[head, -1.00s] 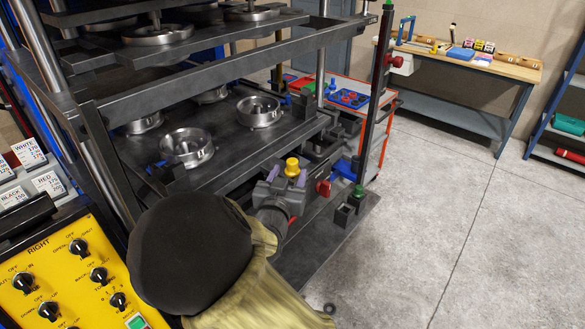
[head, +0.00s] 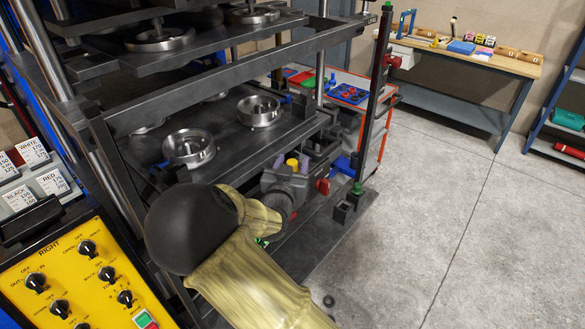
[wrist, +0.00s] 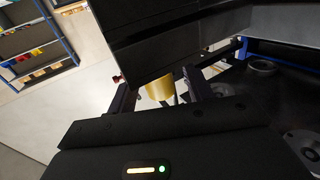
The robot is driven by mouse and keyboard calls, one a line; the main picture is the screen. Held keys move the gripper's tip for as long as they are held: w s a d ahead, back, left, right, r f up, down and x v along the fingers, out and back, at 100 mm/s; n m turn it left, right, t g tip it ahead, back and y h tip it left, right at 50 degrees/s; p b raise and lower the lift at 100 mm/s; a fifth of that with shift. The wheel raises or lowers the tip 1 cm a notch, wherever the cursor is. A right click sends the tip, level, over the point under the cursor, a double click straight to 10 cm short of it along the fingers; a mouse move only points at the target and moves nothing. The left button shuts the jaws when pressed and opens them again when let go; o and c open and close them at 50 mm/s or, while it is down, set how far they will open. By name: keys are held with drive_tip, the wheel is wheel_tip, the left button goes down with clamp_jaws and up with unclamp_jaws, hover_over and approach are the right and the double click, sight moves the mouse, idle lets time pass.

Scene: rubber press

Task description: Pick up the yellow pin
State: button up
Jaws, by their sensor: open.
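The yellow pin (head: 292,163) is at the near right corner of the press, low in front of the lower plate. In the head view only its upper part shows; my gripper's body hides the rest. My gripper (head: 291,165) is open, with one purple-grey finger on each side of the pin. In the wrist view the yellow pin (wrist: 158,88) is between the two dark fingers, with its far part cut off by a dark block. I cannot tell whether either finger touches it.
The press's lower plate (head: 220,135) holds round metal moulds (head: 190,149). A dark upright post (head: 377,90) with red and green knobs stands right of my gripper. A red-framed cart (head: 352,93) is behind it. The yellow control panel (head: 70,275) is at the near left. Open floor lies right.

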drive_tip(key=shift+c, duration=0.2)
idle(0.3)
drive_tip(key=c, duration=1.1)
clamp_jaws()
drive_tip(key=shift+r, duration=0.15)
wheel_tip(320, 180, up, 10)
drive_tip(key=b, duration=0.2)
drive_tip(key=shift+b, duration=0.3)
